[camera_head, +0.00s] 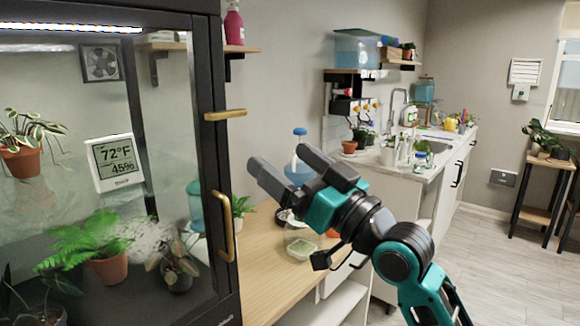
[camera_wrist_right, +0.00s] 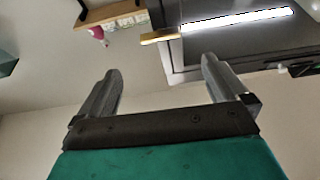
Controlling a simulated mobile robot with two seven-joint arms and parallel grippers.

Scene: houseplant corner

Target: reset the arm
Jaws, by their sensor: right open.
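My right arm (camera_head: 405,258), teal and black, comes in from the lower right in the head view. Its gripper (camera_head: 279,160) is raised above the wooden counter, with the fingers pointing up and to the left. The two grey fingers are spread apart with nothing between them. In the right wrist view the open gripper (camera_wrist_right: 160,72) is also empty, with the upper part of the cabinet and a shelf beyond it. My left gripper is not in view.
A glass-fronted plant cabinet (camera_head: 217,75) with brass handles stands at the left. Below my right gripper, the wooden counter (camera_head: 258,268) holds a clear container (camera_head: 300,248) and a blue-capped bottle (camera_head: 299,170). A sink counter (camera_head: 440,160) stands behind; open floor (camera_head: 500,270) lies right.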

